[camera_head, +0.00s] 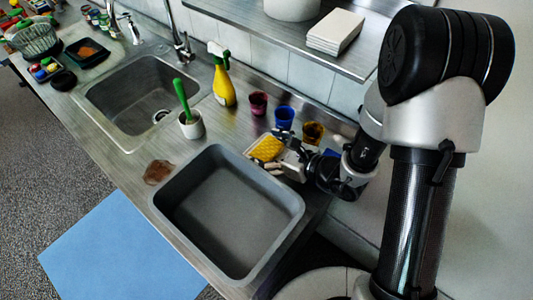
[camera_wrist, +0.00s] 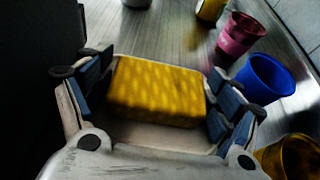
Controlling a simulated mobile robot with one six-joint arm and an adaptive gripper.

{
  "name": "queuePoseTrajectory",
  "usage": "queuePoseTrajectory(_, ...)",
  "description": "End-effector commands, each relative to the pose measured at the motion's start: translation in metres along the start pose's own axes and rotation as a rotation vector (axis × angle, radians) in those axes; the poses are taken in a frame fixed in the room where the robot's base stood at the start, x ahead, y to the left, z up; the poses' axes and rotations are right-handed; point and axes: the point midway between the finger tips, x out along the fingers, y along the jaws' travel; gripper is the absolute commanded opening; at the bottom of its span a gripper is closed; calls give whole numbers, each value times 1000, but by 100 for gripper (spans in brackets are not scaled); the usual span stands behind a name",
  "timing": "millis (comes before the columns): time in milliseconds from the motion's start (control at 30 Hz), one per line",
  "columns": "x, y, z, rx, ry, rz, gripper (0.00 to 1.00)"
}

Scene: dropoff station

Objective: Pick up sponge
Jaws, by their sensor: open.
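A yellow sponge (camera_head: 267,148) lies on the steel counter behind the grey tub, to the left of the cups. In the wrist view the sponge (camera_wrist: 158,92) sits between the two blue-padded fingers of my gripper (camera_wrist: 152,98). My gripper (camera_head: 279,152) is open around it in the head view. Small gaps seem to show between the pads and the sponge's sides. The sponge's near lower edge is in shadow.
An empty grey tub (camera_head: 212,262) stands just in front. Purple (camera_head: 258,103), blue (camera_head: 284,117) and amber (camera_head: 313,132) cups stand close behind my gripper. A spray bottle (camera_head: 223,86), a white pot with a green-handled brush (camera_head: 191,124) and the sink (camera_head: 127,128) are further left.

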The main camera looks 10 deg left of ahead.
Motion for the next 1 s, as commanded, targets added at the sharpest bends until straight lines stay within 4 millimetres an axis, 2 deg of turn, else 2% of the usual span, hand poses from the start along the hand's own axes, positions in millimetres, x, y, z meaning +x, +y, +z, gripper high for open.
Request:
queuePoseTrajectory(200, 0, 0, 0, 1, 1, -1, 84)
queuePoseTrajectory(500, 0, 0, 0, 1, 1, -1, 64)
queuePoseTrajectory(733, -1, 0, 2, 0, 0, -1, 64)
queuePoseTrajectory(867, -7, -1, 17, -1, 0, -2, 64)
queuePoseTrajectory(1000, -18, -1, 45, -2, -2, -2, 64)
